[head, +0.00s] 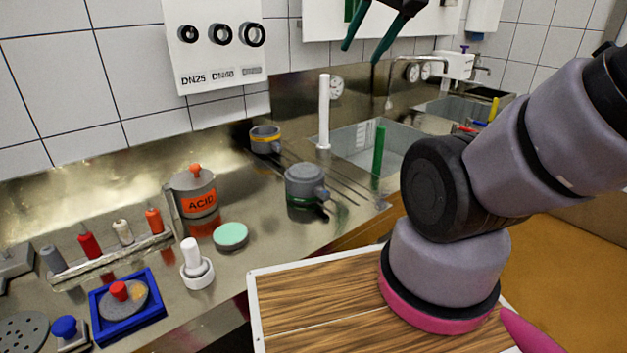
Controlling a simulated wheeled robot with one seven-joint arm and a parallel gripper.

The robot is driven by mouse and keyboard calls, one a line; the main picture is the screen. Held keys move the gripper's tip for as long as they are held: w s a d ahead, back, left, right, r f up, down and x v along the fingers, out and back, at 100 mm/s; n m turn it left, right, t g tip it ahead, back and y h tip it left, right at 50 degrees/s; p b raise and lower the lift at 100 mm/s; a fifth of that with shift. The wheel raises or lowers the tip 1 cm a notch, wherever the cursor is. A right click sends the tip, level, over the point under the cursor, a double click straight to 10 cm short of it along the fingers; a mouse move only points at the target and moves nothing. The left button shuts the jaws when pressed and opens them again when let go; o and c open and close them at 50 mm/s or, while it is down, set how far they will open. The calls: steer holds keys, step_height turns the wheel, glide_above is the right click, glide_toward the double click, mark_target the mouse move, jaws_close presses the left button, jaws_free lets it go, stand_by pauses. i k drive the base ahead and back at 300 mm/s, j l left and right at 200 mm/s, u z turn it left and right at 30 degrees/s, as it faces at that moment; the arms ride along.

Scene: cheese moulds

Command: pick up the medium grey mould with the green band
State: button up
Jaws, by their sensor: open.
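A grey mould (304,181) with a dark green band at its base stands upright on the steel counter near the middle of the head view. A short stub sticks out on its right side. A smaller-looking grey mould (265,141) with a yellow-orange band stands farther back and to its left. My gripper (361,54) shows at the top edge, with two dark green fingers apart and nothing between them. It is above and to the right of the green-banded mould in the picture, clear of it. The upper part of the gripper is cut off by the frame.
An ACID can (194,194), a mint-green disc (231,236) and a white stamp-like piece (195,265) stand left of the mould. A white post (324,112), a green rod (378,150) and a sink (360,137) lie right. The counter just around the mould is clear.

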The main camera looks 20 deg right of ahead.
mark_target(304, 182)
steer(key=k+j+u, duration=0.1)
steer(key=k+j, duration=0.75)
